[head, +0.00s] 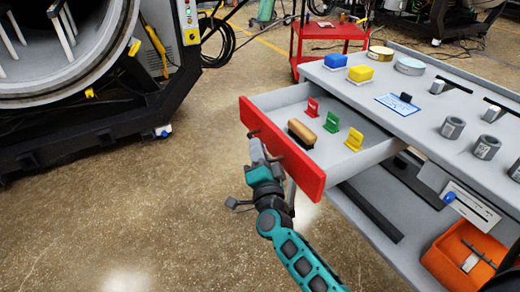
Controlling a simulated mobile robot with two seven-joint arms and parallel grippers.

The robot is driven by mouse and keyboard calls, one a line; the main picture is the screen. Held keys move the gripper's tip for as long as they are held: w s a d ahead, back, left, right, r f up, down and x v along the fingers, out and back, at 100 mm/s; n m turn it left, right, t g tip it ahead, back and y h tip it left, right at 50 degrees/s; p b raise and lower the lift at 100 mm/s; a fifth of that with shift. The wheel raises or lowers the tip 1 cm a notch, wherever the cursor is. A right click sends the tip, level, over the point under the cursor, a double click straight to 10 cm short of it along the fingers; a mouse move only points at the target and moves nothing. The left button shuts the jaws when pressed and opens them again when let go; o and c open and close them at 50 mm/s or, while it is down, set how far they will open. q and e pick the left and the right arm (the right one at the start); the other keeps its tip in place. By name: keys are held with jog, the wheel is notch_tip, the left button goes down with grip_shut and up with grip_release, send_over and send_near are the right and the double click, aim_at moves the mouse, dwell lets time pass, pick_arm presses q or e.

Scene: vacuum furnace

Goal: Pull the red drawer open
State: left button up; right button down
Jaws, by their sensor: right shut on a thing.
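The red drawer (309,173) stands pulled out from the grey workbench (440,115), with its grey inside showing. Inside it are a wooden-backed brush (301,133) and small red (312,107), green (332,121) and yellow (354,139) stands. My right gripper (268,160) is at the outer face of the red front, shut on the drawer's handle, which it mostly hides. My left gripper is not in view.
A vacuum furnace (65,75) stands at the left. On the bench top are blue and yellow blocks, tape rolls and several grey cylinders. An orange bin (462,254) sits on the lower shelf. A red cart (328,38) stands behind. The floor left of the drawer is clear.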

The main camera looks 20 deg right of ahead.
jog(key=c, duration=1.2)
grip_release()
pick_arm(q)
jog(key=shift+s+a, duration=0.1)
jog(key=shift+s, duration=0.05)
pick_arm(e)
jog(key=shift+o, duration=0.2)
jog(key=shift+s+f, duration=0.1)
jog(key=shift+s, duration=0.05)
